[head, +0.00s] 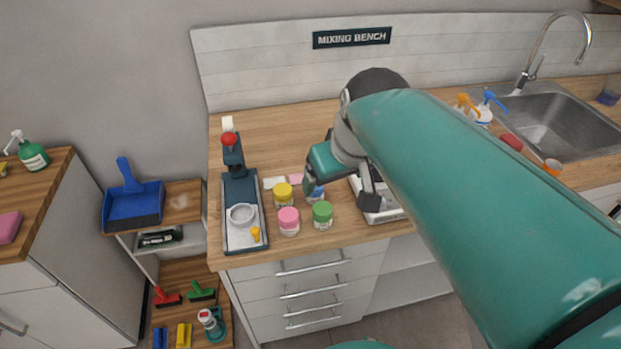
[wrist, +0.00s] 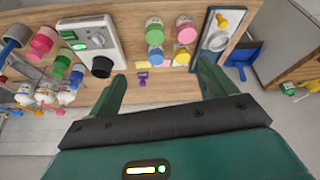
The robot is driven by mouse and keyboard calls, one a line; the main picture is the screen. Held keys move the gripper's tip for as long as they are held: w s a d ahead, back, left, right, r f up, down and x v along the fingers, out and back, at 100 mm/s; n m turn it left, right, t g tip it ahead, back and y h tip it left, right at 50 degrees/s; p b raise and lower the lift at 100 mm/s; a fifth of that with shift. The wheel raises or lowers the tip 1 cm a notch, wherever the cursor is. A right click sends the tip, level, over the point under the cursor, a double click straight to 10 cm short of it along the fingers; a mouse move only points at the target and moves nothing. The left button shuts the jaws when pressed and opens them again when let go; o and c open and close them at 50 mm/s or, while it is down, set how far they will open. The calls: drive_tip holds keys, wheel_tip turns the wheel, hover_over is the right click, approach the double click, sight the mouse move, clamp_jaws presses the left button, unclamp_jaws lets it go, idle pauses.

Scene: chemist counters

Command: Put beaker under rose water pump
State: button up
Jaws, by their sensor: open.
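I cannot make out a beaker for certain in either view. Pump bottles stand near the sink in the head view, one with an orange pump (head: 466,104) and one with a blue pump (head: 485,108). The wrist view shows pump bottles at its left, one with a pink top (wrist: 61,111), which may be the rose water pump; no label is readable. My gripper (head: 340,190) is over the mixing bench, beside the jars and above the white scale-like device. In the wrist view my gripper (wrist: 162,76) is open, with nothing between its fingers.
A white device (wrist: 90,35) with a black round part (wrist: 102,67) stands on the bench. My arm hides much of the bench.

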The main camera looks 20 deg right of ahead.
drive_tip(key=s+a+f+m+t, duration=0.1)
drive_tip(key=s+a+f, duration=0.2)
drive_tip(key=s, duration=0.3)
drive_tip(key=shift+a, duration=0.15)
drive_tip(key=shift+s, duration=0.1)
